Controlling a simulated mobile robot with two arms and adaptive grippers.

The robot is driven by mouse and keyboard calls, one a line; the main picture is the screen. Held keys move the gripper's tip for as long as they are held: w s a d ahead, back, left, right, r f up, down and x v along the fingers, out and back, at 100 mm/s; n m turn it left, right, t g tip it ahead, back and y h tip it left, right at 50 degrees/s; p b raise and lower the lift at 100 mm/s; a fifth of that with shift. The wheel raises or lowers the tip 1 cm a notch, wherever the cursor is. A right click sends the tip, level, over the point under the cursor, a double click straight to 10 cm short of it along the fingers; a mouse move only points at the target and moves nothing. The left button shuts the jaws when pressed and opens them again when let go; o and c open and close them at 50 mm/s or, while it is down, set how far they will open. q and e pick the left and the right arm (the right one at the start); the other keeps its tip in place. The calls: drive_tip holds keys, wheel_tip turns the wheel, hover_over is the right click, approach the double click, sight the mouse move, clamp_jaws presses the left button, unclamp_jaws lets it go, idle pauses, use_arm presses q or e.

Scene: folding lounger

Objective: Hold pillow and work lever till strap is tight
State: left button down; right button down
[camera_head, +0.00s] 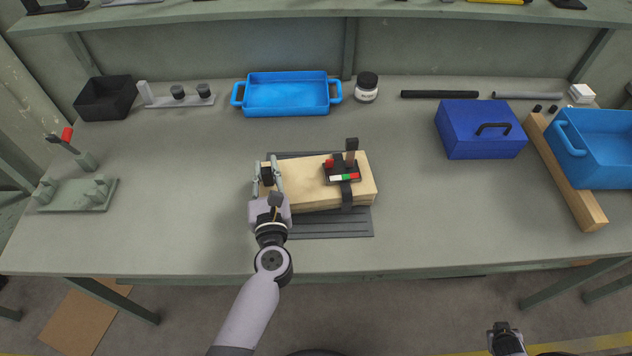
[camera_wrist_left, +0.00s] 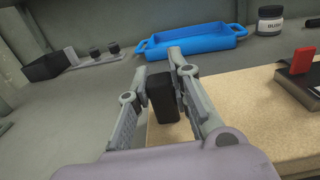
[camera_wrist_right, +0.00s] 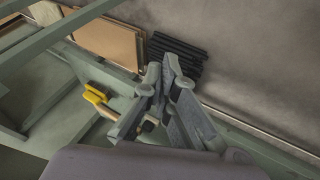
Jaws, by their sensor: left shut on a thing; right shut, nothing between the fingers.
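A pale wooden block (camera_head: 300,197) lies on a dark ribbed mat (camera_head: 345,225) mid-bench. A dark strap (camera_head: 347,196) crosses its right part. A black ratchet unit with a red, white and green strip (camera_head: 343,178) sits on top, and its dark lever (camera_head: 351,158) stands up at the back. My left gripper (camera_head: 267,170) is shut on a small black block (camera_wrist_left: 163,97) at the wood's left end. I cannot tell whether this is the pillow. My right gripper (camera_head: 503,327) is shut and empty, low in front of the bench; it also shows in the right wrist view (camera_wrist_right: 165,70).
A blue tray (camera_head: 288,113) and a white jar (camera_head: 366,93) stand behind. A blue toolbox (camera_head: 480,135), a wooden beam (camera_head: 577,180) and a blue bin (camera_head: 605,150) are at right. A green fixture with a red-tipped lever (camera_head: 75,192) is at left. The front right bench top is clear.

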drive_tip(key=w+d+r+m+t+h, duration=0.1)
drive_tip(key=w+d+r+m+h, duration=0.2)
drive_tip(key=d+r, duration=1.05)
drive_tip(key=w+d+r+t+h, duration=0.1)
drive_tip(key=w+d+r+h, duration=0.25)
drive_tip(key=d+r, duration=1)
drive_tip(key=w+a+r+t+h, duration=0.1)
drive_tip(key=w+a+r+t, duration=0.15)
drive_tip(key=w+r, duration=0.35)
drive_tip(key=w+a+r+n+t+h, duration=0.15)
drive_tip(key=w+a+r, duration=0.25)
drive_tip(key=r, duration=0.4)
drive_tip(key=w+a+r+t, duration=0.25)
drive_tip(key=w+r, duration=0.25)
drive_tip(key=r, duration=0.3)
drive_tip(key=w+a, duration=0.2)
drive_tip(key=a, duration=0.2)
drive_tip(key=n+t+y, duration=0.3)
drive_tip(key=n+y, duration=0.1)
drive_tip(key=y, duration=1.2)
approach(352, 148)
drive_tip(key=shift+g, duration=0.25)
drive_tip(key=shift+r+x, duration=0.2)
drive_tip(key=shift+x, duration=2.85)
drive_tip(key=shift+w, duration=0.2)
